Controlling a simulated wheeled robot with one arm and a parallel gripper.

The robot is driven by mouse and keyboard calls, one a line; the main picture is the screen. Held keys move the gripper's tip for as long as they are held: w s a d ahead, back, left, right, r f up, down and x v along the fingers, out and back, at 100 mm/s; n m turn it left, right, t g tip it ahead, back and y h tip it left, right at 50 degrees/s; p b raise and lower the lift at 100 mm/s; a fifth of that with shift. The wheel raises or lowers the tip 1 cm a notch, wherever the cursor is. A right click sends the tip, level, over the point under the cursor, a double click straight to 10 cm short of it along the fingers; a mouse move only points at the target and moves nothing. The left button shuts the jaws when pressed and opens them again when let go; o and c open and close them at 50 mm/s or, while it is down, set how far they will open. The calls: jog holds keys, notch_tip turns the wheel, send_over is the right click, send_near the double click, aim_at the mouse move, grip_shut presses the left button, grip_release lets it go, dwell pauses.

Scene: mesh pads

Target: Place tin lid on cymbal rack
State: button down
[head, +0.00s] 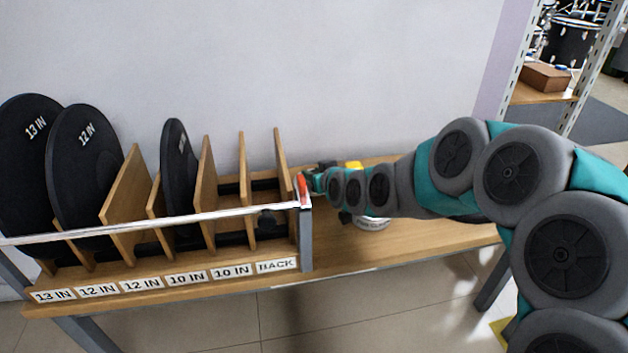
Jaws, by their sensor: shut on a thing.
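The cymbal rack (150,213) is a row of upright wooden dividers behind a white front rail, at the left in the head view. Black discs marked 13 IN and 12 IN stand in its left slots, and a narrower-looking black disc stands further right. My gripper (309,184) is at the rack's right end, small and partly hidden by the rail post. It is shut on a thin red piece (302,189), seen nearly edge-on, which looks like the tin lid. I cannot tell whether the piece touches the rack's end.
Labels (165,280) along the front edge read 13 IN to 10 IN and BACK. A white round tin (372,223) and a yellow item (354,165) sit by my arm on the wooden bench (430,240). A metal shelf (545,95) stands at the right.

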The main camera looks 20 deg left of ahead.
jog(key=shift+f, duration=0.9)
jog(key=shift+f, duration=0.1)
jog(key=shift+f, duration=0.15)
jog(key=c, duration=0.6)
grip_release()
jog(key=shift+c, duration=0.2)
jog(key=shift+r, duration=0.3)
jog(key=shift+s+d+r, duration=0.1)
jog(key=shift+s+d, duration=0.05)
jog(key=shift+d, duration=0.05)
jog(key=v, duration=1.1)
jog(key=shift+s+d, duration=0.1)
jog(key=shift+s, duration=0.2)
